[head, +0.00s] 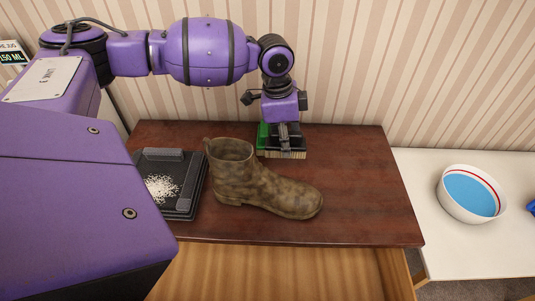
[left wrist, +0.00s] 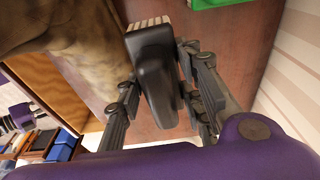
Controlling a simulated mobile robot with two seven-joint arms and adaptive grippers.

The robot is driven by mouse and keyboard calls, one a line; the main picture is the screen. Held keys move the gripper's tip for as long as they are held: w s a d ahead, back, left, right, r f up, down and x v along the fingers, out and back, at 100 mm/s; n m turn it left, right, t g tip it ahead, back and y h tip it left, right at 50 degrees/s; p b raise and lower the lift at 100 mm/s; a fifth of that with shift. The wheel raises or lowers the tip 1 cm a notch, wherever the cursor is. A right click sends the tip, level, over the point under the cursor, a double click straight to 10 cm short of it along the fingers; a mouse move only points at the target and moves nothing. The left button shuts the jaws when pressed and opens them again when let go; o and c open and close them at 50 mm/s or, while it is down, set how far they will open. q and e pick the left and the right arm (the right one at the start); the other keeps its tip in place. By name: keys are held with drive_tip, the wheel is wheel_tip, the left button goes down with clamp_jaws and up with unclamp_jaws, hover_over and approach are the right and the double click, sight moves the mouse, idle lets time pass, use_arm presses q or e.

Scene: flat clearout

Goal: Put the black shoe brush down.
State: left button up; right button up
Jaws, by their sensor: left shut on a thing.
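The black shoe brush (head: 284,153) is in my left gripper (head: 284,131), over the back of the dark wooden top (head: 350,205), behind the boot. Its pale bristles face down. I cannot tell whether they touch the wood. In the left wrist view, the fingers of my left gripper (left wrist: 165,92) are shut on the black handle of the brush (left wrist: 153,62), one on each side. The gripper hides part of the brush in the head view. My right gripper is not in view.
A muddy brown boot (head: 260,186) stands just in front of the brush. A green object (head: 263,136) is beside the gripper. A black device (head: 183,205) with white grains lies left. A white bowl (head: 466,215) stands on a white surface. The wooden top's right side is clear.

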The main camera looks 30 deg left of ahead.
use_arm(q)
drive_tip(key=shift+r, duration=0.9)
wheel_tip(320, 180, up, 11)
drive_tip(key=p, duration=0.4)
drive_tip(key=shift+w+r, duration=0.1)
drive_tip(key=s+d+f+n+y+b, duration=0.1)
drive_tip(key=s+d+f+n+b, duration=0.1)
drive_tip(key=s+d+f+n, duration=0.4)
drive_tip(key=s+d+n, duration=0.3)
drive_tip(key=s+n, duration=0.2)
drive_tip(key=s, duration=0.1)
drive_tip(key=shift+d+n+t+y, duration=0.3)
drive_tip(key=shift+d+t, duration=0.05)
drive_tip(key=shift+t, duration=0.05)
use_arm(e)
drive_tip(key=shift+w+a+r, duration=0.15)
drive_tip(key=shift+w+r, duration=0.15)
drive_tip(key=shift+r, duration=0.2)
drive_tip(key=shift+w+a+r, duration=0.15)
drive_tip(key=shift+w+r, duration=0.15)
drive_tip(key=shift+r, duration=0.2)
use_arm(q)
drive_tip(key=shift+f, duration=0.1)
